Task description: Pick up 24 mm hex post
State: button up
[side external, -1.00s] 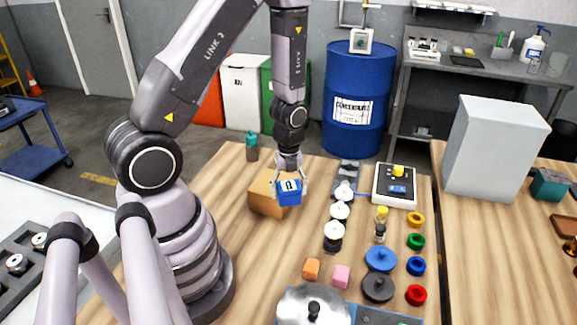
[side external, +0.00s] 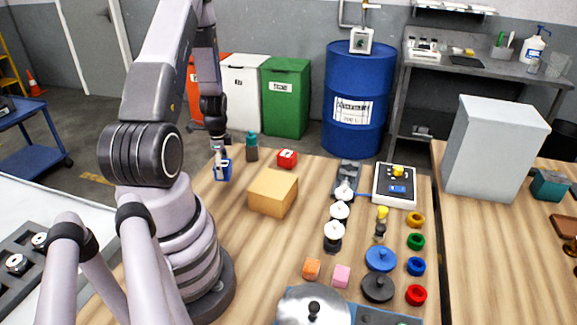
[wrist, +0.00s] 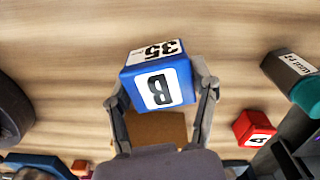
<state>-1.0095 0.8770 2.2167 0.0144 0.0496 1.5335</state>
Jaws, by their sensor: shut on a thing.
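My gripper (side external: 221,162) is shut on a blue block (side external: 222,173) with white labels, above the table's far left part. In the wrist view the blue block (wrist: 157,84) sits between the two fingers (wrist: 162,95), with a "B" and a "35" on its faces. I cannot tell which thing is the 24 mm hex post. Several round-topped posts (side external: 334,231) stand in a row at the middle right of the table. A small post with a yellow top (side external: 381,217) stands beside them.
A tan box (side external: 273,192) stands right of my gripper. A red block (side external: 287,158) and a teal-capped bottle (side external: 251,148) stand behind it. Coloured rings (side external: 415,241), discs (side external: 380,258) and a control box (side external: 395,186) occupy the right side. The table's left middle is bare.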

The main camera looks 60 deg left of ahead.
aim_at(225, 177)
jog(key=shift+f, duration=1.85)
jog(key=shift+f, duration=0.15)
jog(key=o, duration=1.2)
